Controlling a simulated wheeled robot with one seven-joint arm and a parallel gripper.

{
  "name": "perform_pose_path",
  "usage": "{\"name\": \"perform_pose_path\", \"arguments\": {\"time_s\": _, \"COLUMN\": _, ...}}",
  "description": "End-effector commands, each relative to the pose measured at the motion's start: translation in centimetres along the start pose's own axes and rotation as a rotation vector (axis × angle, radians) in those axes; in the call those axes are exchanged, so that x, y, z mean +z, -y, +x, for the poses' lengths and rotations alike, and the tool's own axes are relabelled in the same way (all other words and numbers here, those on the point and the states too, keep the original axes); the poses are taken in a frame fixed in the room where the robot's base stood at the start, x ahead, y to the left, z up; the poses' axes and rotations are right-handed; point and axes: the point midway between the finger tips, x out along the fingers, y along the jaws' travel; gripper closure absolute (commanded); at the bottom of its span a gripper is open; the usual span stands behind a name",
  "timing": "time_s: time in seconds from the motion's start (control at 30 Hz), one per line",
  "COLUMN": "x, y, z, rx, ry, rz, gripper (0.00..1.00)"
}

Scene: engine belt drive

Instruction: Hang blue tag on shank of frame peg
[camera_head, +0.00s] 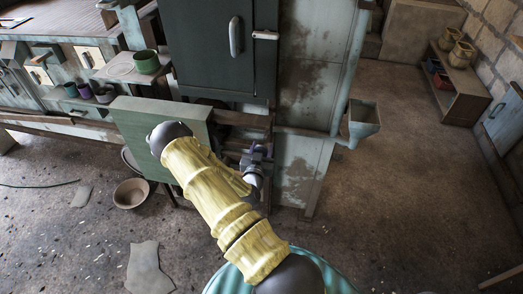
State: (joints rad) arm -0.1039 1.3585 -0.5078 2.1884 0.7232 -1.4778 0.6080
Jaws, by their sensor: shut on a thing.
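My gripper (258,154) is small and dark in the middle of the view, in front of the lower frame of the green cabinet. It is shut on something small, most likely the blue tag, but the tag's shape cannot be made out. My yellow-sleeved arm crosses in front and hides part of the frame beside the gripper. I cannot pick out the frame peg or its shank. Whether the held thing touches the frame cannot be told.
A dark green cabinet (208,48) stands behind the gripper. A green panel (150,122) is left of it, and a funnel-like hopper (363,122) juts out at right. A bowl (131,193) is on the floor. The floor at right is open.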

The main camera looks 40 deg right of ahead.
Motion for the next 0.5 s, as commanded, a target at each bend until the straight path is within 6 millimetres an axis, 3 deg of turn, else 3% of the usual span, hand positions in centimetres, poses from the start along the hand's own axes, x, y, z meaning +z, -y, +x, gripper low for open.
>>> {"name": "perform_pose_path", "arguments": {"time_s": 0.5, "x": 0.2, "y": 0.0, "z": 2.5, "rx": 0.000, "ry": -0.001, "rz": -0.001, "gripper": 0.77}}
